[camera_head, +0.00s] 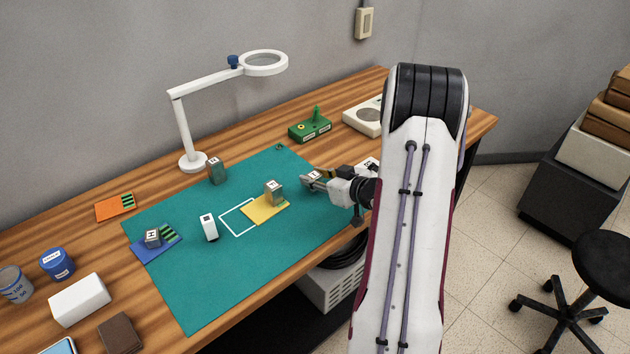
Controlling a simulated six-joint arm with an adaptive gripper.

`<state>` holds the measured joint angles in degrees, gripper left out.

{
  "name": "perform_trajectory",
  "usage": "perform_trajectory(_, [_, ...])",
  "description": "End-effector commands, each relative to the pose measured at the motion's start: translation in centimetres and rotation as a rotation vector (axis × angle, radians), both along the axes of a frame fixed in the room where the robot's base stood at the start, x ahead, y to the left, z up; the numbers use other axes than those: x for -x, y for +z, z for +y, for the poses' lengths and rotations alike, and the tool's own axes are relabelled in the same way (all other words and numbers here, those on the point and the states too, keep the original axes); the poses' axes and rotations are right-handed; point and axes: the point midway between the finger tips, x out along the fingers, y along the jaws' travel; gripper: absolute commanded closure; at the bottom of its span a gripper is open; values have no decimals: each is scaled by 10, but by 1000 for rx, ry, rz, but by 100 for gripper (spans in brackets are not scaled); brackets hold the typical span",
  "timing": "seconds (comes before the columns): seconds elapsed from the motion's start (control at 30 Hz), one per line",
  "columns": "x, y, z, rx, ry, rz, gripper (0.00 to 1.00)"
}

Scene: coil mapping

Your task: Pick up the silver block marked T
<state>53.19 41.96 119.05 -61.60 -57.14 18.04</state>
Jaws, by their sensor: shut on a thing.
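My gripper (312,182) is at the right part of the green mat (240,280). It is shut on a small silver block (314,175) with a dark mark on its light top. The mark is too small to read for certain, and the fingers hide part of the block's sides. I cannot tell whether the block touches the mat. Another silver block (274,188) stands on a yellow card (262,210) left of my gripper. A silver-green block (216,170) stands at the mat's back edge. A silver block marked H (153,239) stands on a blue card (142,252).
A white block (209,229) stands beside a white square outline on the mat. A magnifier lamp (192,161) stands behind the mat. A green device (309,129) and a pale box (362,118) are at the back right. The mat's front is clear.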

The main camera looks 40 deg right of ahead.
Motion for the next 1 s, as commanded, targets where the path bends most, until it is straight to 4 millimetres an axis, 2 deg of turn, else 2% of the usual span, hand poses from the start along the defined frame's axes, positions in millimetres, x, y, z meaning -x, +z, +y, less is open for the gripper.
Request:
perform_trajectory(0.6, [0, 71, 0, 2, 0, -3, 98])
perform_trajectory(0.8, [0, 83, 0, 2, 1, -2, 98])
perform_trajectory(1.0, [0, 85, 0, 0, 0, -1, 98])
